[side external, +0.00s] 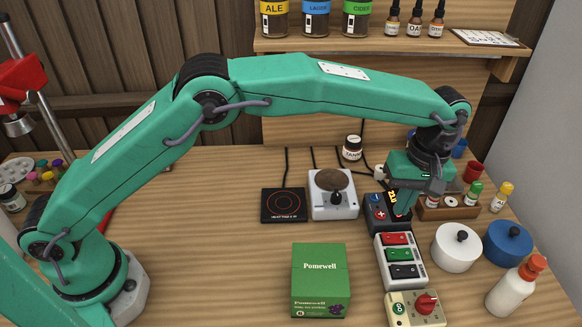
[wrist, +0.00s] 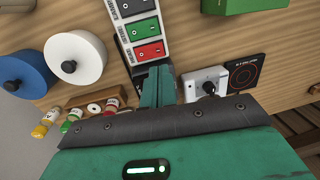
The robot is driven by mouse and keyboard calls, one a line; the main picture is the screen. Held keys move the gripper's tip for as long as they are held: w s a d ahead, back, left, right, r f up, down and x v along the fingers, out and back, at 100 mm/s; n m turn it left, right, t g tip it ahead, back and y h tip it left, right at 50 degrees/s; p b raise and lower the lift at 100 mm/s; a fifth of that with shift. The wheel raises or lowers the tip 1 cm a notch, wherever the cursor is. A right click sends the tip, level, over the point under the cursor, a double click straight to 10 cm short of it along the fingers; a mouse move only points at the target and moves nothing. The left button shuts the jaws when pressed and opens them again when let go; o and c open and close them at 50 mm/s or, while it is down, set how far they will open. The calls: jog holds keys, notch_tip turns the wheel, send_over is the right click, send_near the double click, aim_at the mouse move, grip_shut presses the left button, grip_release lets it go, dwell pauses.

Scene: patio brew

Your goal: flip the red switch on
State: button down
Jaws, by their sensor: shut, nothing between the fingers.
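The red switch (side external: 395,239) is the far rocker of three on a pale switch panel (side external: 417,266), with a green and a black rocker nearer the camera. In the wrist view the red switch (wrist: 149,51) shows just beyond my fingertips; which way it is tipped is too small to tell. My gripper (side external: 401,212) is shut and empty, pointing down over the dark box (side external: 376,212) behind the panel. In the wrist view my closed fingers (wrist: 159,72) sit beside the red switch's end of the panel. Whether they touch anything is unclear.
A beige box with a red knob (side external: 425,303) lies in front of the panel. White (side external: 457,248) and blue (side external: 508,243) pots stand to the right, a bottle rack (side external: 436,212) behind. A green carton (side external: 320,281), hot plate (side external: 284,205) and stirrer (side external: 333,204) are left.

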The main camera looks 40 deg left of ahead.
aim_at(386, 237)
jog(key=f, duration=0.7)
jog(key=shift+s+a+f, duration=0.2)
jog(key=shift+s+a, duration=0.1)
jog(key=shift+s, duration=0.05)
jog(key=shift+a+f, duration=0.1)
jog(key=shift+f, duration=0.1)
jog(key=shift+w+d+r, duration=0.25)
jog(key=shift+w+d, duration=0.2)
jog(key=shift+d, duration=0.05)
dwell(0.3)
jog(key=shift+r, duration=0.1)
notch_tip(386, 237, up, 14)
jog(key=s+a, duration=0.1)
dwell(0.9)
